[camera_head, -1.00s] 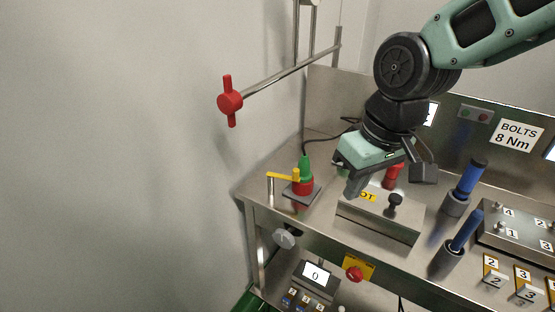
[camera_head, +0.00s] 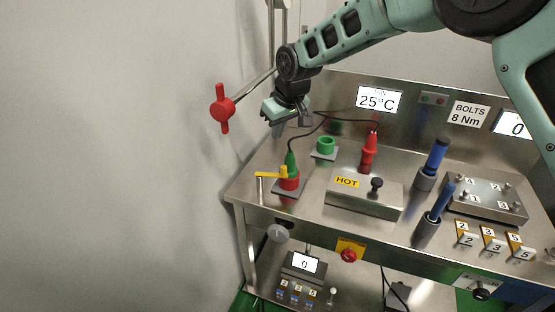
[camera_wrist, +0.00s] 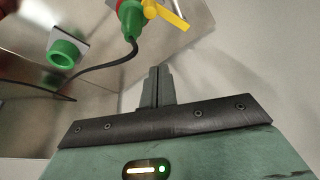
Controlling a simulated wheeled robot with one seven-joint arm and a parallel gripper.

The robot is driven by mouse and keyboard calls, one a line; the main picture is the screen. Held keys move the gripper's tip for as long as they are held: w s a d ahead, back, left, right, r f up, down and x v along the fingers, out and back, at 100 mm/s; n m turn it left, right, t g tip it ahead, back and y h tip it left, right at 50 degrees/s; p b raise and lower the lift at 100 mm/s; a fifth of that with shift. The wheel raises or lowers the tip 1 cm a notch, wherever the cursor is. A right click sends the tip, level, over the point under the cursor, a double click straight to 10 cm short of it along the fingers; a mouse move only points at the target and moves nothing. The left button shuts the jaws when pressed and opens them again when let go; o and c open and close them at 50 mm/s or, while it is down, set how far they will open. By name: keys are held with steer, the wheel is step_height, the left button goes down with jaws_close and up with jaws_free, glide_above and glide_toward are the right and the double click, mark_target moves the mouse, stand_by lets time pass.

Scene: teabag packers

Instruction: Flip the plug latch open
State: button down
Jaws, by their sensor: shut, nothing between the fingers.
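The yellow plug latch (camera_head: 268,174) lies roughly level, reaching left from the plug to a thin metal post. The green plug (camera_head: 290,162) stands upright in a red socket (camera_head: 288,184) on a small plate at the table's left end, its dark cable rising from the top. In the wrist view the latch (camera_wrist: 166,14) and plug (camera_wrist: 131,18) show at the top edge, beyond the fingertips. My gripper (camera_head: 272,117) is above and behind the plug, apart from it. Its fingers (camera_wrist: 158,72) are together and empty in the wrist view.
A green ring socket (camera_head: 325,146) stands empty behind the plug. A red probe (camera_head: 369,153) and the HOT box (camera_head: 362,200) with a black knob are to the right. A red-handled bar (camera_head: 222,106) juts out at left, near my gripper. Free air lies left of the table.

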steer(key=shift+f, duration=0.15)
step_height(320, 180, down, 9)
steer(key=p, duration=0.4)
steer(key=shift+s+d, duration=0.25)
steer(key=shift+s, duration=0.05)
